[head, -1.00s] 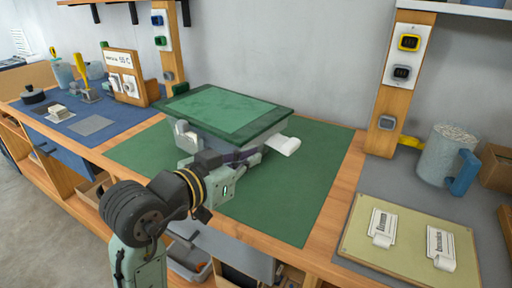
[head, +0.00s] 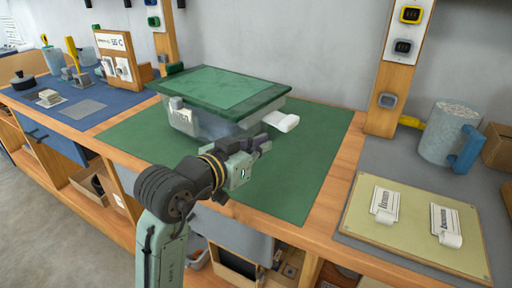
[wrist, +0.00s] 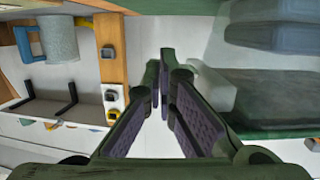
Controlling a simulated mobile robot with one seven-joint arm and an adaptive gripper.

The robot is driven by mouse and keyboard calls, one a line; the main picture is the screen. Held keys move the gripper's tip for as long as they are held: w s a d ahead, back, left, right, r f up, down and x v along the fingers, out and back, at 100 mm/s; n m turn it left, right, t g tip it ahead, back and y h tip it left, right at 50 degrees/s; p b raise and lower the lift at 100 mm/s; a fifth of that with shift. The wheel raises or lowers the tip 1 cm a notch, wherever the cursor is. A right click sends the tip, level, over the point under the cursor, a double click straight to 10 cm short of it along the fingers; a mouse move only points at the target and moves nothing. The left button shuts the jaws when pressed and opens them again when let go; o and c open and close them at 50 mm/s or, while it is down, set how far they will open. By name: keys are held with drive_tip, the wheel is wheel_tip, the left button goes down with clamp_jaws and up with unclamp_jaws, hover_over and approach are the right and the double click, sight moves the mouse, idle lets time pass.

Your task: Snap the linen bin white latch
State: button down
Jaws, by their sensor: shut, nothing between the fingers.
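The linen bin (head: 205,122) is a translucent grey box with a green lid (head: 225,88), standing on a green mat (head: 310,150). A white latch (head: 285,121) sticks outward from its right side. My gripper (head: 264,142) is shut and empty, in front of the bin and a little short of the right latch; I see no contact. In the wrist view my gripper's dark fingers (wrist: 168,80) point away, with the bin's grey wall (wrist: 270,75) to their right.
A grey mug with a blue handle (head: 447,135) and a tan board with labels (head: 415,228) stand to the right. A wooden post with small devices (head: 388,100) rises behind. A blue mat (head: 85,105) with small items lies left. The mat's right part is clear.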

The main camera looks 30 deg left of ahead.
drive_tip(key=shift+x, duration=3.5)
drive_tip(key=shift+s+d+r+p, duration=0.1)
drive_tip(key=shift+d+r+p, duration=0.15)
drive_tip(key=shift+r+p, duration=0.3)
drive_tip(key=shift+d+r+p, duration=0.25)
drive_tip(key=shift+r+p, duration=0.2)
drive_tip(key=shift+r, duration=0.25)
wheel_tip(320, 180, up, 6)
drive_tip(key=p, duration=0.5)
hover_over(283, 130)
drive_tip(key=a, duration=0.3)
drive_tip(key=shift+a+r+b, duration=0.2)
drive_tip(key=shift+r+b, duration=0.05)
drive_tip(key=shift+b, duration=0.05)
drive_tip(key=c, duration=2.3)
unclamp_jaws()
drive_tip(key=shift+o, duration=1.1)
